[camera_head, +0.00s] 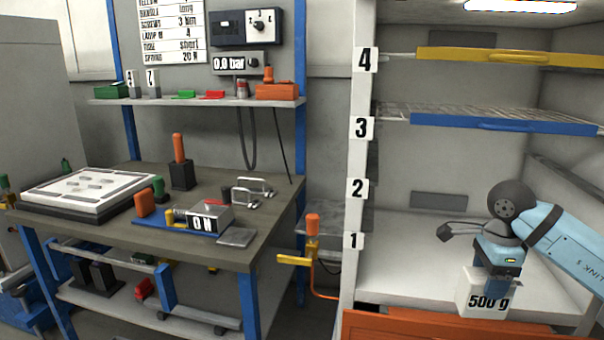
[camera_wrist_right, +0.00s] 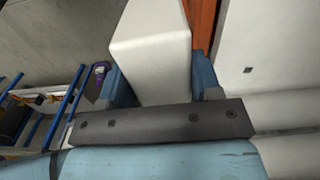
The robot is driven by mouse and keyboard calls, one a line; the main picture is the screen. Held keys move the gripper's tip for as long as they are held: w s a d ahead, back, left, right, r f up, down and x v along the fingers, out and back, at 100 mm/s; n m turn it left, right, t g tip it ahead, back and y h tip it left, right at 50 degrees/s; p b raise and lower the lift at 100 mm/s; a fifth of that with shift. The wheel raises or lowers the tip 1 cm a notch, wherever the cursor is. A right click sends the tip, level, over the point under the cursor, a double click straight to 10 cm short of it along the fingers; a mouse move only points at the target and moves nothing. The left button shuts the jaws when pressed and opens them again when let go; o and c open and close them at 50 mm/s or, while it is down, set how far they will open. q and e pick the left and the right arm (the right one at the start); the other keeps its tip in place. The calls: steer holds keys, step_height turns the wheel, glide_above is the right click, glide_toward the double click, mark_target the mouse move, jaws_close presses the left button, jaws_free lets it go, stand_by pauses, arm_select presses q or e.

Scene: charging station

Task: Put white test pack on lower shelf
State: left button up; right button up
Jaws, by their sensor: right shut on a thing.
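The white test pack (camera_head: 483,299), marked "500 g", is a white block at the lower right of the head view. My right gripper (camera_head: 497,284) is shut on its upper part from above. In the right wrist view the pack (camera_wrist_right: 150,50) sits between the two blue fingers. The pack shows in front of the white cabinet floor (camera_head: 410,275); I cannot tell if it touches the floor. Above are a shelf with a blue front edge (camera_head: 460,122) beside label 3 and a shelf with a yellow edge (camera_head: 480,54) beside label 4. My left gripper is not in view.
The cabinet's left post (camera_head: 349,205) carries labels 1 to 4. An orange panel (camera_head: 400,326) runs along the cabinet's lower front. The cabinet floor left of the pack is clear. A workbench (camera_head: 225,254) with tools and a tray stands at the left.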

steer(key=a+f+n, duration=1)
steer(key=a+n, duration=0.2)
steer(key=n, duration=0.7)
steer(key=s+r+n+p, duration=0.1)
steer(key=s+r+p, duration=0.2)
steer(key=r+p, duration=1.45)
steer(key=s+r+p, duration=0.3)
steer(key=r+p, duration=1.4)
steer(key=r, duration=0.2)
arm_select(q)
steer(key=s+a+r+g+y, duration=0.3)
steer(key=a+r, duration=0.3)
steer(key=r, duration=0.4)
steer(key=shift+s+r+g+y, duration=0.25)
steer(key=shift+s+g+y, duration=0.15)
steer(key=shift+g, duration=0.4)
arm_select(e)
steer(key=s+f, duration=0.4)
steer(key=f, duration=0.2)
steer(key=shift+s, duration=0.3)
